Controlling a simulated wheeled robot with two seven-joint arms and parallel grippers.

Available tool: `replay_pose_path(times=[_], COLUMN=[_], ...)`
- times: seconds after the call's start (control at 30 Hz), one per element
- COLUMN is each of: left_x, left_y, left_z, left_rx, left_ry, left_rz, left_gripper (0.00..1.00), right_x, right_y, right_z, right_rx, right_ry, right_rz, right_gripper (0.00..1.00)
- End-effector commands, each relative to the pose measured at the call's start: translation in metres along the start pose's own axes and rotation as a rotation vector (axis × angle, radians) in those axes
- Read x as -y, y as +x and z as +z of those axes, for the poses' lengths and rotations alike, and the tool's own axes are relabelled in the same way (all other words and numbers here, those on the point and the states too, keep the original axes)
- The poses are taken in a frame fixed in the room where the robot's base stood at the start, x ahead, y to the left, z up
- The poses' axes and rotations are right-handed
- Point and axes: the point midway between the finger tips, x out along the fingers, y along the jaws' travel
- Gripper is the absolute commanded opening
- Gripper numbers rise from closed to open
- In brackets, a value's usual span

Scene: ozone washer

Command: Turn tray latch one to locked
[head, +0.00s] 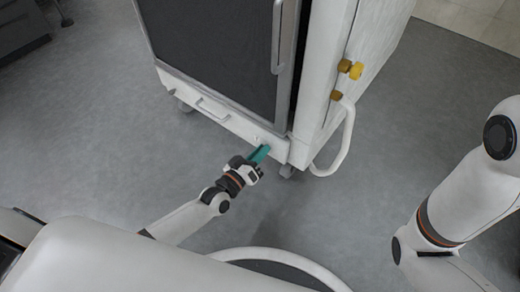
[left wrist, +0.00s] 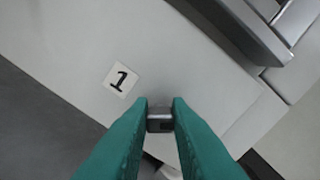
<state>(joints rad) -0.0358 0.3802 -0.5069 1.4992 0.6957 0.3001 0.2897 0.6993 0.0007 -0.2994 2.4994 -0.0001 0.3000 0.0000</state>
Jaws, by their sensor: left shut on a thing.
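The tray latch (left wrist: 160,121) is a small dark grey metal block on the white tray front, next to a label (left wrist: 121,79) with the number 1 in the left wrist view. My left gripper (left wrist: 160,113) has teal fingers closed on both sides of the latch. In the head view my left gripper (head: 261,152) reaches the lower right corner of the cabinet's tray front (head: 222,115), and the latch is hidden there by the fingers. My right gripper is out of the head view; only part of my right arm shows.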

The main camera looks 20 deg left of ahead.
Motion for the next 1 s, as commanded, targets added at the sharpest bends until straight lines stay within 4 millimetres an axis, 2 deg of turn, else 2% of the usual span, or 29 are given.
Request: replay_pose_path(times=[0.6, 1.0], left_x=[-0.0027, -0.0036], left_y=[0.0001, 0.0003], left_z=[-0.0007, -0.0012], left_rx=[0.000, 0.001], left_ry=[-0.578, -0.850], left_rz=[0.000, 0.000], left_gripper=[0.00, 0.00], right_x=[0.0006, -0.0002], right_y=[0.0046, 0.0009], right_z=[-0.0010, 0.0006], right_rx=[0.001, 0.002], right_ry=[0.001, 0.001], right_rz=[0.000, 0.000], right_gripper=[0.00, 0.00])
